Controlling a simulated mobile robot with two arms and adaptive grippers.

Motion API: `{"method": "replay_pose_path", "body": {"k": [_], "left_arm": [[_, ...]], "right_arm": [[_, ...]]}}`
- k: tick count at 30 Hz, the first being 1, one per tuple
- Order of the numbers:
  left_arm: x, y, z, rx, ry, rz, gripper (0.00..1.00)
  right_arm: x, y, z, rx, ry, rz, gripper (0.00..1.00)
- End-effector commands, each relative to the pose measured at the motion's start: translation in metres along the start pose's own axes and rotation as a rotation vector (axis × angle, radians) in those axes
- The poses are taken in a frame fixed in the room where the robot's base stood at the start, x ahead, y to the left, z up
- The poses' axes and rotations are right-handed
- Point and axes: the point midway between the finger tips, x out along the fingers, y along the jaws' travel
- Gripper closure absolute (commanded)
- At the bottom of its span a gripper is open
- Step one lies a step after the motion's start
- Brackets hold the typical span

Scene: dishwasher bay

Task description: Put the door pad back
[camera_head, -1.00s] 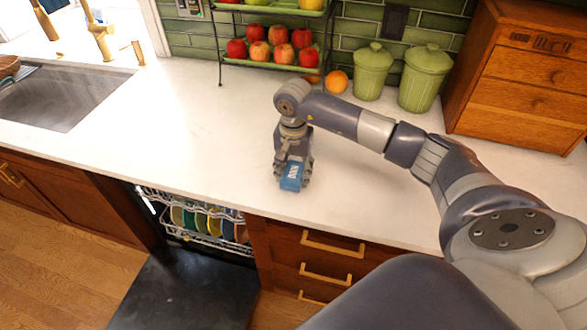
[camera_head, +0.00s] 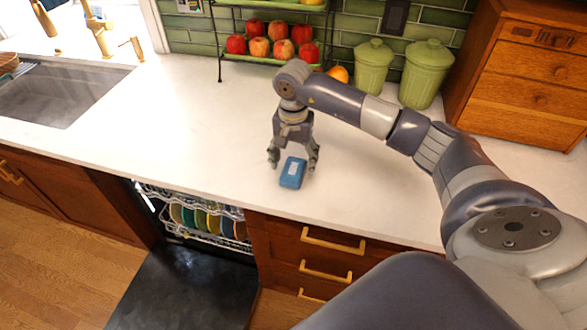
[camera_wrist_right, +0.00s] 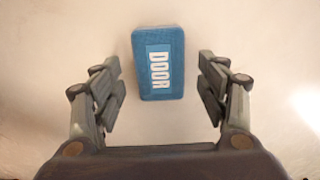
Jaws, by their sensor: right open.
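The door pad is a small blue block (camera_head: 292,173) lying on the white countertop near its front edge, above the dishwasher side of the drawers. In the right wrist view the pad (camera_wrist_right: 158,63) shows a label reading "DOOR". My right gripper (camera_head: 292,164) is open and empty just above and behind the pad. In the right wrist view its two fingers (camera_wrist_right: 160,95) stand wide apart on either side of the pad, touching neither side. My left gripper is not in view.
The dishwasher door (camera_head: 185,290) hangs open, with a rack of plates (camera_head: 208,222) inside. A sink (camera_head: 60,92) is at left. Apples on a stand (camera_head: 271,45), two green canisters (camera_head: 426,75) and a wooden drawer box (camera_head: 525,75) stand at the back. The counter's middle is clear.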

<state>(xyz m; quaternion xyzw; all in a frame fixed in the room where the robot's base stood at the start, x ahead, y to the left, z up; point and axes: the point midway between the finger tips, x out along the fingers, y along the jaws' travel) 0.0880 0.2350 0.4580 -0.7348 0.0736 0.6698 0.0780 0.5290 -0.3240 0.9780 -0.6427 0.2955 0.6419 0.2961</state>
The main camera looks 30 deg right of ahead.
Motion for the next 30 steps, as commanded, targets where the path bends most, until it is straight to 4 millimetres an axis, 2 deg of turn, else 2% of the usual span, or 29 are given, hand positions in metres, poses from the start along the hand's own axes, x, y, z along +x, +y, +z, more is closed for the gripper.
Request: {"method": "replay_pose_path", "body": {"k": [3,12,18,30], "left_arm": [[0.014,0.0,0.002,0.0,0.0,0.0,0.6],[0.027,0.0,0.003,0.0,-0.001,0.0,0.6],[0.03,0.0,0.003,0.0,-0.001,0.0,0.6],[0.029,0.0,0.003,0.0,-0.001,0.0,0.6]], "right_arm": [[-0.024,-0.001,-0.001,0.0,0.005,-0.004,0.32],[-0.076,-0.001,-0.001,0.0,0.002,-0.002,0.32],[-0.09,0.0,0.0,0.001,0.0,0.001,0.32],[-0.092,0.0,0.0,0.001,-0.001,0.001,0.32]]}}
